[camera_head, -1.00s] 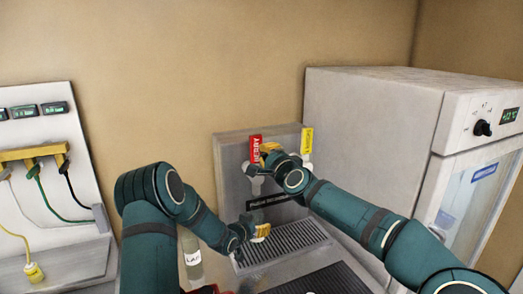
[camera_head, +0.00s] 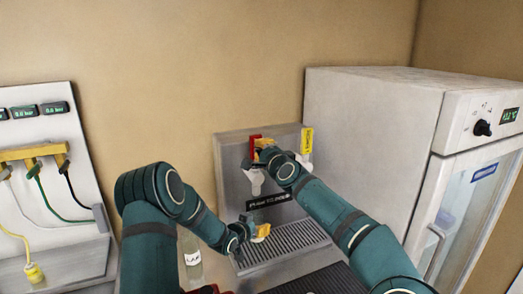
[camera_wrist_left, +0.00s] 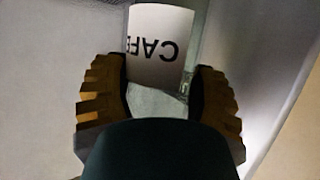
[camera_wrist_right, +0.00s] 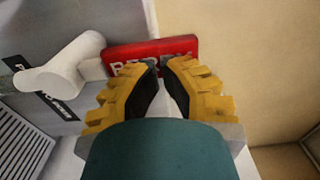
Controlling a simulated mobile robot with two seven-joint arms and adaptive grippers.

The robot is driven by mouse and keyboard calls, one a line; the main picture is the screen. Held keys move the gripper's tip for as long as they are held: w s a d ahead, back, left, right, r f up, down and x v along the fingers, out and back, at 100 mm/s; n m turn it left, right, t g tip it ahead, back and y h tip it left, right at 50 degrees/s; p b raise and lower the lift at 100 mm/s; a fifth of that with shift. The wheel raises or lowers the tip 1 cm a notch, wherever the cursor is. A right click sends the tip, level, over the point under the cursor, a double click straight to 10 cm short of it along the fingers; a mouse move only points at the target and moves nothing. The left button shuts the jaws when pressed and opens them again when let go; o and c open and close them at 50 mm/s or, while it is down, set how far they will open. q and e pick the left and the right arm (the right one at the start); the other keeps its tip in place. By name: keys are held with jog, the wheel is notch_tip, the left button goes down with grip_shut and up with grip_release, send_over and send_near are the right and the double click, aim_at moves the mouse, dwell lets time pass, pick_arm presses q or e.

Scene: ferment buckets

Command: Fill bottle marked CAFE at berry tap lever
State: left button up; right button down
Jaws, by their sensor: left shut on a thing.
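The bottle marked CAFE (camera_wrist_left: 160,50) shows in the left wrist view as a clear bottle with a white label, upside down in the picture. My left gripper (camera_head: 262,232) is shut on it, over the drip grating. The bottle is hard to make out in the head view, and I cannot tell its fill. The berry tap lever (camera_head: 255,143) is a red tag above a white spout (camera_head: 256,182); it also shows in the right wrist view (camera_wrist_right: 150,54). My right gripper (camera_head: 268,148) is at this lever, fingertips nearly together. I cannot tell whether they touch it.
A yellow tap lever (camera_head: 307,140) stands right of the red one. The drip grating (camera_head: 290,238) lies below the taps. Another bottle (camera_head: 191,262), labelled LAF as far as visible, stands left of it. A white fridge (camera_head: 370,130) stands at the right.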

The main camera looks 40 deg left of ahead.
jog(key=shift+a, duration=0.1)
jog(key=shift+x, duration=0.85)
jog(key=shift+r, duration=0.2)
dwell(6.8)
